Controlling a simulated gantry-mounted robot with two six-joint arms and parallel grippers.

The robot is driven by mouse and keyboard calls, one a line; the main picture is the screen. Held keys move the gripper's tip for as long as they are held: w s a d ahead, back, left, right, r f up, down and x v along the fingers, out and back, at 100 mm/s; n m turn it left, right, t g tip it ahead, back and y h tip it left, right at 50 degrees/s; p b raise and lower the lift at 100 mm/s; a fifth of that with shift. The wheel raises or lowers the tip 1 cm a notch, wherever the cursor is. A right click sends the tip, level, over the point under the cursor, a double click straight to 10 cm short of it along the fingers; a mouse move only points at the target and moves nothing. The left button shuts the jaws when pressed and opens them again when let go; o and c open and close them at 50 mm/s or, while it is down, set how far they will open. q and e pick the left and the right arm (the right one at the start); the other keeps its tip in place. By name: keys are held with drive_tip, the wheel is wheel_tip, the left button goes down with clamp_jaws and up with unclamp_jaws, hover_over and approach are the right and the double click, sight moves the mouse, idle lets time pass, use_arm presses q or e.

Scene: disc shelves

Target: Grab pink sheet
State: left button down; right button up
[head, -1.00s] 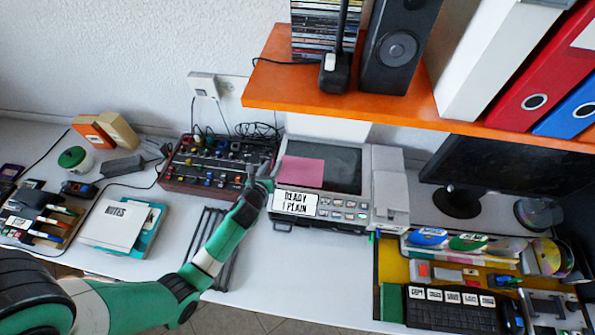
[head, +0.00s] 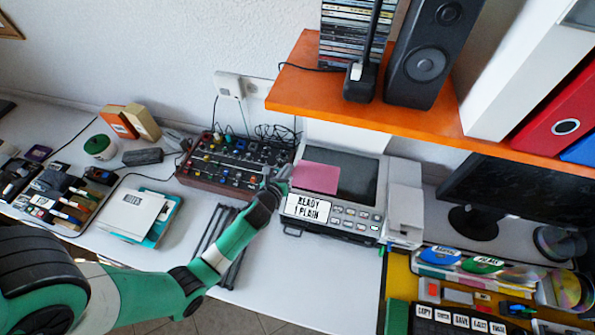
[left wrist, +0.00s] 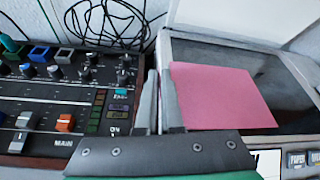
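The pink sheet (head: 315,178) lies flat on the left part of the dark glass of a scanner-like machine (head: 357,172). It also shows in the left wrist view (left wrist: 222,97), large and right of the fingers. My left gripper (head: 281,178) is at the sheet's left side, by the machine's left edge. In the left wrist view its two fingers (left wrist: 159,103) stand a little apart with nothing seen between them. The right finger overlaps the sheet's left edge in the picture; I cannot tell whether it touches. My right gripper is not in view.
A mixer with knobs (head: 232,164) stands left of the machine. An orange shelf (head: 400,119) with a speaker (head: 427,60) overhangs behind. A notes pad (head: 133,213) lies left.

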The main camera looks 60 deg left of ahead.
use_arm(q)
drive_tip(key=shift+r+p, duration=0.3)
drive_tip(key=shift+r, duration=0.2)
wheel_tip(320, 180, up, 3)
drive_tip(key=shift+p, duration=1.05)
drive_tip(key=s+d+r+p, duration=0.2)
drive_tip(key=d+r, duration=0.2)
drive_tip(key=d, duration=0.2)
drive_tip(key=s+d+r+p, duration=0.1)
drive_tip(key=d+r+p, duration=0.2)
drive_tip(key=d+r, duration=0.2)
drive_tip(key=d, duration=0.2)
drive_tip(key=shift+s+d, duration=0.3)
drive_tip(key=shift+s, duration=0.05)
